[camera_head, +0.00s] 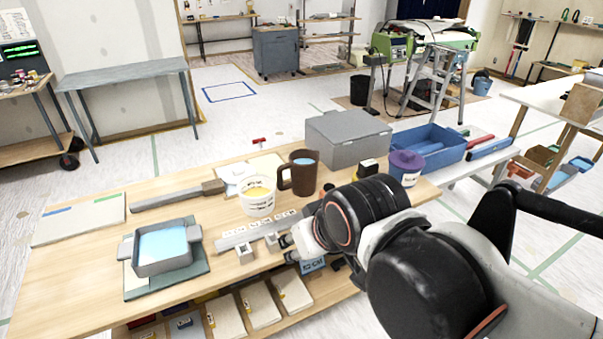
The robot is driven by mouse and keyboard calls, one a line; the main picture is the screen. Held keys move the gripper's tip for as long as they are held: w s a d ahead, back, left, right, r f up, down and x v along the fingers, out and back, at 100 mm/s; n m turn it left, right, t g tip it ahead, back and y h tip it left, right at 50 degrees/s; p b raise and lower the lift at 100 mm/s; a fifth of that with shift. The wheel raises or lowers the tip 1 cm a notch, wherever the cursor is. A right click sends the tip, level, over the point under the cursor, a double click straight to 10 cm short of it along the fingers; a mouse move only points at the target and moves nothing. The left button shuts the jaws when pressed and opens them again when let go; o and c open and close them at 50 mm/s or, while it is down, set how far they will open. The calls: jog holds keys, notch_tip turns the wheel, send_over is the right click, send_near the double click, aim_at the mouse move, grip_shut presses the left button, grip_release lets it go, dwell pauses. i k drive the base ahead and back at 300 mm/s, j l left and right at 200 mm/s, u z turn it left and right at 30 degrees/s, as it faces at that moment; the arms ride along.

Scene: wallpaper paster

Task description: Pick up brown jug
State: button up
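The brown jug (305,172) stands upright on the wooden worktable (90,262). It is dark brown, with light blue inside its open top and its handle on the left. A white tub (257,203) with yellow contents stands close to its left. My arm comes in from the right, and my gripper (284,248) is at its end, low near the table's front edge. It is apart from the jug, nearer the camera. The fingers are small and partly hidden by my wrist, so I cannot tell whether they are open or shut.
A grey box (347,143) stands behind the jug at right. A purple-lidded tub (405,168) and a blue bin (427,150) are farther right. A grey tray (163,262) of light blue liquid and a long brown-ended tool (170,199) lie left. Bare wood shows between them.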

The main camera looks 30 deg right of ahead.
aim_at(297, 176)
jog(key=i+l+u, duration=0.25)
jog(key=l, duration=0.4)
jog(key=i+l+u, duration=0.1)
jog(key=i+l, duration=0.2)
jog(key=i+l+u, duration=0.15)
jog(key=l, duration=0.25)
jog(key=i+l+u, duration=0.1)
jog(key=l, duration=0.25)
